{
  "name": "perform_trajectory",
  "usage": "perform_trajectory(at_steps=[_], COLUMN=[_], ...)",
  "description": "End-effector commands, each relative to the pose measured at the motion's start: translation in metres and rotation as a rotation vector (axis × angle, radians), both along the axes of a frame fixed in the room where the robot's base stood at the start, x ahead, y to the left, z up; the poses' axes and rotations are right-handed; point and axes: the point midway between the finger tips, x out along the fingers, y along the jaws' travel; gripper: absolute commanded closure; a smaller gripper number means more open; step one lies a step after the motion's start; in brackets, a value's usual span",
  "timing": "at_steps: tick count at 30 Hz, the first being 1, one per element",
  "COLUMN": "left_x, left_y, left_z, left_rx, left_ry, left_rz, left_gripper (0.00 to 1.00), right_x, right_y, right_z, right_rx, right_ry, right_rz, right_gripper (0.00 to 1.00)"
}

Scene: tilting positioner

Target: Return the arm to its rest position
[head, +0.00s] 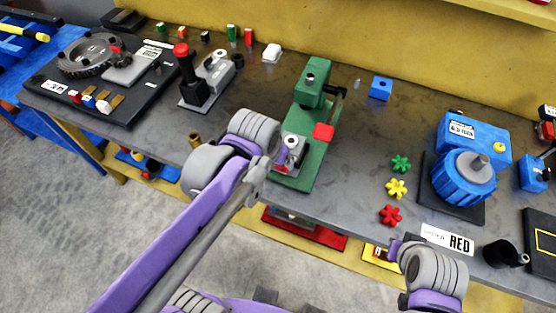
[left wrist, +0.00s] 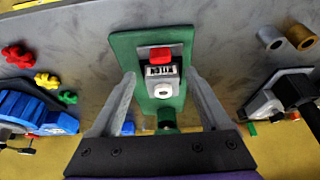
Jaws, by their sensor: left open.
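My left arm (head: 170,240) reaches in from the lower left in the head view, its wrist in front of the green press-like device (head: 312,100). My left gripper (left wrist: 160,74) is open in the left wrist view, its two grey fingers spread on either side of the green device (left wrist: 125,48). Between them show a block with a red top (left wrist: 160,54) and a round white part. Nothing is visibly held; whether the fingers touch the device I cannot tell. Part of my right arm (head: 435,270) shows at the lower right; its gripper is not visible.
On the grey bench (head: 350,190), a black lever fixture (head: 188,82) stands left of the green device. Red, yellow and green star knobs (head: 396,188) and a blue motor-like unit (head: 464,178) stand to its right. A red tray (head: 330,237) sits below the bench edge.

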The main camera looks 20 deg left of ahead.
Motion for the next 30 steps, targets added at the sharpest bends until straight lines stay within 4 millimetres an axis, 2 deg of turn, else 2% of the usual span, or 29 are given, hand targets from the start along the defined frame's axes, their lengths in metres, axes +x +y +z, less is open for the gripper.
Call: perform_trajectory(at_steps=[5, 14, 17, 24, 27, 30], left_x=[-0.004, -0.006, -0.021, -0.072, -0.083, -0.085], left_y=[0.000, 0.001, 0.006, 0.023, 0.026, 0.027], left_z=[0.009, 0.007, -0.001, -0.039, -0.048, -0.051], left_rx=[0.000, 0.000, -0.001, -0.002, -0.002, -0.002], left_ry=[0.000, -0.002, -0.018, -0.085, -0.100, -0.105], left_rz=[0.000, 0.001, 0.007, 0.030, 0.034, 0.034], left_gripper=[0.20, 0.20, 0.20, 0.20, 0.20, 0.20], right_x=[0.001, 0.001, 0.001, 0.000, 0.000, 0.001], right_y=[0.000, 0.000, 0.000, 0.000, 0.000, 0.000], right_z=[0.001, 0.001, 0.001, 0.001, 0.001, 0.001], right_rx=[0.000, 0.000, 0.000, 0.000, 0.000, 0.000], right_ry=[-0.001, -0.001, -0.001, -0.001, -0.001, -0.001], right_rz=[0.000, 0.000, 0.000, 0.000, 0.000, 0.000], right_gripper=[1.00, 1.00, 1.00, 1.00, 1.00, 1.00])
